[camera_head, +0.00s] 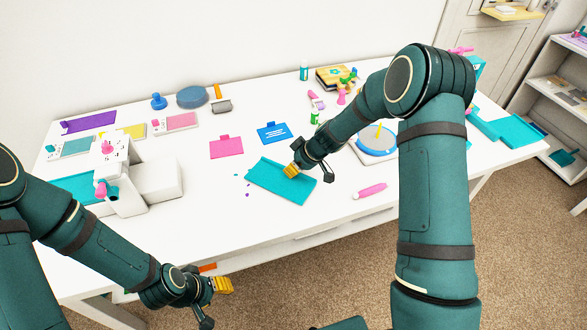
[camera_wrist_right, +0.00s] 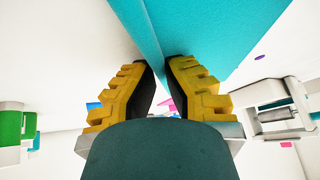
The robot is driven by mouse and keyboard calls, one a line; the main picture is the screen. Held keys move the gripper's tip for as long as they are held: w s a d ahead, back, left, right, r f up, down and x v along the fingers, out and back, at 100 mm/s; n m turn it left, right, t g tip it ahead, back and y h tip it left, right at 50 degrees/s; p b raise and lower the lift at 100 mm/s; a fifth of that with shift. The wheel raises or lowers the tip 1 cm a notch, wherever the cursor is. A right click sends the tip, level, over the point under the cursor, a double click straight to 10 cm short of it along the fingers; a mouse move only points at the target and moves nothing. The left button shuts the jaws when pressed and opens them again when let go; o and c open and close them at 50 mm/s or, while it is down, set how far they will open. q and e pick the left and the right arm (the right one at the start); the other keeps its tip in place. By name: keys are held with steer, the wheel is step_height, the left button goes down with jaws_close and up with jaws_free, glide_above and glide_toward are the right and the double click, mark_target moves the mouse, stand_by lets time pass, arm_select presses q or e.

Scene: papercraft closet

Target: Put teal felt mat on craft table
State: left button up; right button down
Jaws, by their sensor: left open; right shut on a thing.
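The teal felt mat (camera_head: 280,184) is at the middle of the white craft table (camera_head: 215,215), near its front half. I cannot tell how much of the mat touches the table. My left gripper (camera_head: 218,288) is open and empty, in front of the table's front edge and low in the head view.
A white machine (camera_head: 145,185) with pink parts stands at the left. Pink (camera_head: 226,147) and blue (camera_head: 274,132) cards lie behind the mat, a pink marker (camera_head: 370,191) to its right. A round blue-topped device (camera_head: 377,142) stands behind my right arm. The front middle is clear.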

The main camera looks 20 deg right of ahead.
steer(key=c, duration=1.1)
jaws_free()
steer(key=shift+c, duration=0.2)
steer(key=shift+r, duration=0.15)
steer(key=p+v, duration=0.2)
steer(key=v, duration=1)
